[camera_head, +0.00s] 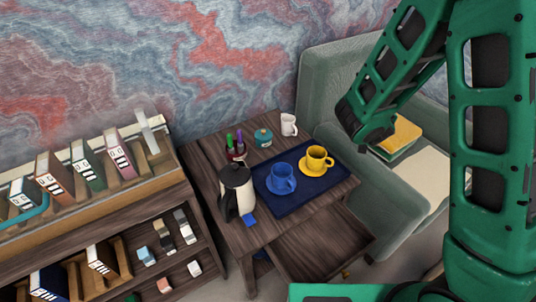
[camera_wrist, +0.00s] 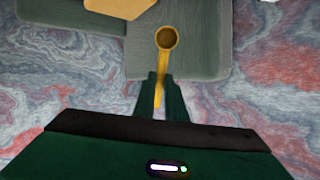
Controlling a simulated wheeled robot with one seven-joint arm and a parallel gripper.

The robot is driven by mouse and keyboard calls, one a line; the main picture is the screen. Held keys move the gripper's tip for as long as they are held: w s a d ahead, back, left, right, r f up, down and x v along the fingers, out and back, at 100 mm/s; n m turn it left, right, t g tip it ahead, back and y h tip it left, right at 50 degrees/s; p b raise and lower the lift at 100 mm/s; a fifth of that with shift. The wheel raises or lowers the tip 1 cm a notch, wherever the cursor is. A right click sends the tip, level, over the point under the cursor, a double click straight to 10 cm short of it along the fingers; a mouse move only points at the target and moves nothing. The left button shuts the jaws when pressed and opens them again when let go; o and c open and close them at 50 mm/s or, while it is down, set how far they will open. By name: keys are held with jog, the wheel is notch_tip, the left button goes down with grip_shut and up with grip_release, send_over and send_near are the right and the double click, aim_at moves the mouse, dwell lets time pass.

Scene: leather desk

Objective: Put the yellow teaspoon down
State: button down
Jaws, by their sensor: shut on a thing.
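The yellow teaspoon (camera_wrist: 167,40) is between the fingers of my gripper (camera_wrist: 159,80) in the wrist view. The gripper is shut on its handle, and the round bowl sticks out beyond the fingertips, clear of any surface I can make out. In the head view my green arm fills the right side, and I cannot make out the teaspoon there. A yellow cup (camera_head: 316,158) on a yellow saucer (camera_head: 311,171) and a blue cup (camera_head: 281,177) on a blue saucer stand on a dark blue tray (camera_head: 300,203) on the desk (camera_head: 205,183).
A cream and black pot (camera_head: 237,188) stands left of the tray. Pens in a holder (camera_head: 235,151), a teal pot (camera_head: 263,138) and a white mug (camera_head: 289,124) are behind. An open drawer (camera_head: 322,243) juts out in front. A grey-green armchair (camera_head: 330,85) is right, a bookshelf (camera_head: 160,215) left.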

jog(key=shift+w+a, duration=0.35)
jog(key=shift+w, duration=0.1)
jog(key=shift+d, duration=0.1)
jog(key=shift+a+f, duration=0.2)
jog(key=shift+a, duration=0.05)
jog(key=s+a+f+n+g+y, duration=0.1)
jog(key=a+f+n+y, duration=0.25)
jog(key=a, duration=0.85)
jog(key=a+f+n+y, duration=0.3)
jog(key=a+f+y, duration=0.1)
jog(key=a, duration=0.7)
jog(key=s+a+f+n+g+y, duration=0.1)
jog(key=a+f+n+y, duration=0.3)
jog(key=a, duration=0.8)
jog(key=shift+m, duration=0.25)
jog(key=shift+w+f, duration=0.15)
jog(key=shift+f, duration=2.15)
jog(key=shift+w+f, duration=0.15)
jog(key=shift+f, duration=2.1)
jog(key=shift+f, duration=0.1)
